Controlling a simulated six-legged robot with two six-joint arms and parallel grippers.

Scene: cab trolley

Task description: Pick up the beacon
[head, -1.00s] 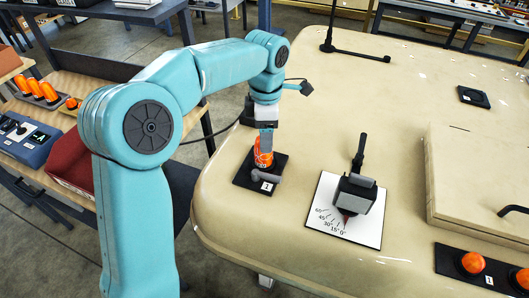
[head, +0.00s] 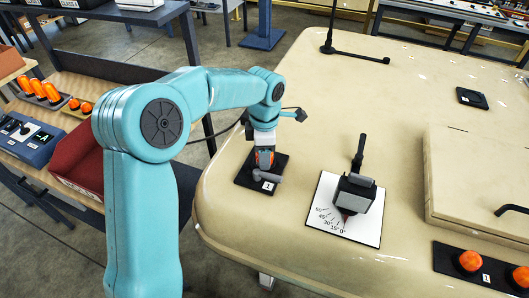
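A grey lever or handle (head: 268,177) lies at the front of this base. The far finger is hidden, so I cannot tell whether the fingers press on the beacon. My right gripper is not in view.
A black lamp-like device (head: 355,193) stands on a white angle plate (head: 327,221) to the right. More orange domes (head: 469,262) sit on a black strip at lower right. At left, a bench holds several orange beacons (head: 38,88) and a red bin (head: 75,160).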

